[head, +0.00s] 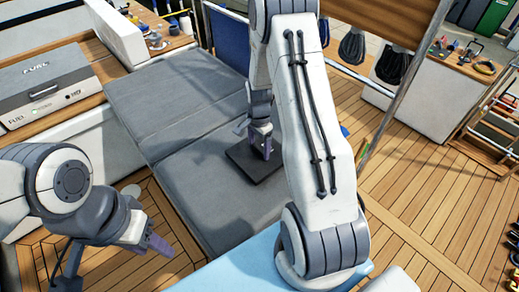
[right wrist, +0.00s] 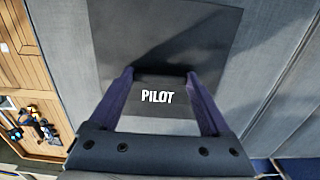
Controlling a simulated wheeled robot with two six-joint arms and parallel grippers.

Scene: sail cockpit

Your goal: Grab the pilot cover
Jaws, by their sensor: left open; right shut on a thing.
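The pilot cover (head: 262,173) is a flat dark square panel on the grey cushioned seat, near the middle of the head view. In the right wrist view the cover (right wrist: 120,35) shows white "PILOT" lettering and a dark raised bar across it. My right gripper (head: 266,146) comes down on the cover from above. In the right wrist view its purple fingers (right wrist: 160,76) are at either end of the raised bar, shut on it. My left gripper (head: 157,245) is open and empty at the lower left, over the deck and apart from the cover.
The grey seat cushions (head: 165,85) around the cover are clear. A silver fuel box (head: 45,85) stands at the left. A metal pole (head: 405,90) rises on the right beside open wooden deck (head: 430,215). Small tools lie on a far bench (head: 465,60).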

